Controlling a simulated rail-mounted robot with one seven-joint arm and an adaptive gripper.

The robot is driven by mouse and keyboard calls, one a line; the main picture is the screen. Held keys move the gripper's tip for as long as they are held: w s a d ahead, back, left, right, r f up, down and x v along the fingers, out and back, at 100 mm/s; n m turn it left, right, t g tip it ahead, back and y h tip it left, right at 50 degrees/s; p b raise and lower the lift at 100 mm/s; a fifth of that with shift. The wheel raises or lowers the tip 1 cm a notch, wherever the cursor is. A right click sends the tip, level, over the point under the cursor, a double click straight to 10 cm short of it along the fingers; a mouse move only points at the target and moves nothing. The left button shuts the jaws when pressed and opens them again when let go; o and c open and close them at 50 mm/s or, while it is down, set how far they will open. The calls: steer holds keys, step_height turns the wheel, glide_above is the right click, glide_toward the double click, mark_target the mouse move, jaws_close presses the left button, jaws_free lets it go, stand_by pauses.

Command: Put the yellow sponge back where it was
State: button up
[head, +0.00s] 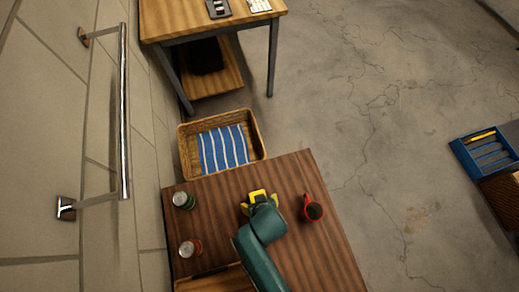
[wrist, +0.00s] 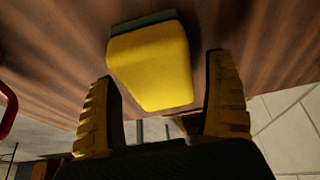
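The yellow sponge (wrist: 150,65), with a dark green layer along its far side, lies against the brown wooden table in the wrist view. My gripper (wrist: 165,78) is open, with one ribbed yellow finger on either side of the sponge's near end. A clear gap shows between the sponge and the right finger; the left fingertip is close to the sponge's edge, and I cannot tell if they touch. In the head view my gripper (head: 260,199) is over the table's middle. Yellow shows there, but sponge and fingers are hard to tell apart.
On the table (head: 232,180), a red mug (head: 313,211) stands right of my gripper, and two cans (head: 183,200) (head: 190,248) stand left. A wicker basket (head: 182,150) with a blue striped cloth (head: 223,149) is beyond the table. A blue tray (head: 461,153) is far right.

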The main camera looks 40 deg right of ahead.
steer(key=shift+r, duration=0.3)
steer(key=p+v, duration=0.3)
steer(key=v, duration=0.9)
steer(key=w+r+n+t, duration=0.1)
steer(key=w+r+t, duration=0.3)
steer(key=w+r, duration=0.45)
steer(key=w+r+t, duration=0.4)
steer(key=w+r, duration=0.2)
steer(key=r, duration=0.6)
step_height(320, 180, up, 17)
steer(key=w+a+n+t, duration=0.1)
steer(key=w+t, duration=0.1)
steer(key=t, duration=0.4)
step_height(320, 180, up, 35)
steer(key=s+n+t+p, duration=0.1)
steer(key=s+t+p, duration=0.2)
steer(key=p, duration=1.8)
steer(key=shift+a+t+y+p, duration=0.3)
steer(key=shift+a+t+p, duration=0.05)
steer(key=shift+a+t, duration=0.15)
